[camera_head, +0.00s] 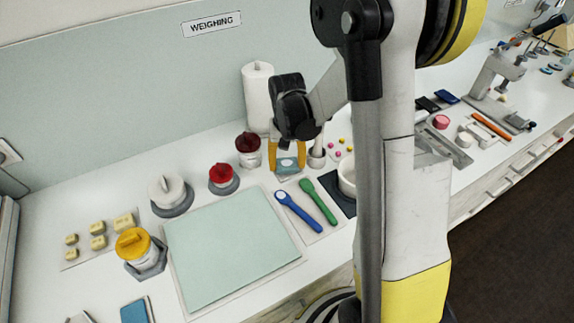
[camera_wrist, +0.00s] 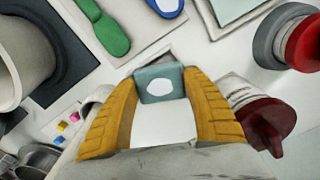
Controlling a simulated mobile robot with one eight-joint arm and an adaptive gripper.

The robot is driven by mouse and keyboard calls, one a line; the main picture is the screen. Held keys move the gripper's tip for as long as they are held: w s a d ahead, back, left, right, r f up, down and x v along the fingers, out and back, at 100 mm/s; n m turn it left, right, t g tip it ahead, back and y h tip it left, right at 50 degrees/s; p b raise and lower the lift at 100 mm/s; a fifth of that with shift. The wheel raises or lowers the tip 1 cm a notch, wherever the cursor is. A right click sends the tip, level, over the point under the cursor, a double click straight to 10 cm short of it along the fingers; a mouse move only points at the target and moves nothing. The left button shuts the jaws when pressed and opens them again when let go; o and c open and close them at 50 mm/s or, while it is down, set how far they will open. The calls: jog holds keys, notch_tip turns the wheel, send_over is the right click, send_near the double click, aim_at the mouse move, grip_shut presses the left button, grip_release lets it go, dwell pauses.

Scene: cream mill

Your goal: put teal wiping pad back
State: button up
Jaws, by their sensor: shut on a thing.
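The teal wiping pad (camera_head: 287,165) is between the yellow fingers of my gripper (camera_head: 287,158), near the back of the white bench. In the wrist view the teal pad (camera_wrist: 150,76), with a pale round mark on it, sits between the two fingertips of my gripper (camera_wrist: 161,100), which is shut on it. A pale area shows below it between the fingers. A pale plate (camera_head: 289,176) lies just under the gripper in the head view. I cannot tell whether the pad touches it.
A dark red-lidded jar (camera_head: 248,150) and a white roll (camera_head: 257,95) stand close left and behind. A mortar (camera_head: 317,155) stands close right. Blue (camera_head: 297,211) and green (camera_head: 318,202) scoops lie in front. A large pale green mat (camera_head: 230,245) lies front left.

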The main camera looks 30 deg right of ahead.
aim_at(287, 164)
jog(key=shift+r, duration=0.1)
jog(key=shift+f+b, duration=0.3)
jog(key=shift+f, duration=0.05)
jog(key=o, duration=1.3)
jog(key=shift+r, duration=0.1)
jog(key=shift+o, duration=0.2)
jog(key=shift+r, duration=0.1)
notch_tip(287, 164, up, 12)
jog(key=p, duration=0.4)
jog(key=s+a+r+n+t, duration=0.2)
jog(key=s+a+r+t, duration=0.1)
jog(key=s+a+r, duration=0.2)
jog(key=s+a+r+n+t, duration=0.2)
jog(key=s+a+r+t, duration=0.2)
jog(key=s, duration=0.6)
jog(key=shift+a+r+n, duration=0.3)
jog(key=shift+a+r, duration=0.2)
jog(key=shift+a, duration=0.15)
